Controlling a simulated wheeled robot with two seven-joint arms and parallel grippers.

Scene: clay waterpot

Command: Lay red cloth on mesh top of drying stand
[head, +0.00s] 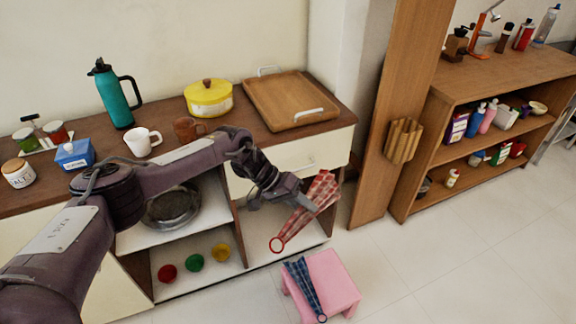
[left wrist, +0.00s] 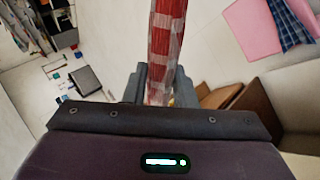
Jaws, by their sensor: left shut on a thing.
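The red checked cloth (head: 322,188) hangs in a narrow fold from my left gripper (head: 306,203), in front of the counter's right end. A red ring shows at its lower end. In the left wrist view the red cloth (left wrist: 167,40) runs up from between the fingers of my left gripper (left wrist: 158,88), which is shut on it. I cannot make out a drying stand with a mesh top for certain in either view. My right gripper is not in view.
A pink stool (head: 338,283) with a blue checked cloth (head: 303,288) on it stands on the floor below the gripper. The wooden counter (head: 226,118) holds a teal jug (head: 117,98), mugs and a yellow pot (head: 208,100). A wooden shelf (head: 470,72) stands right; floor before it is clear.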

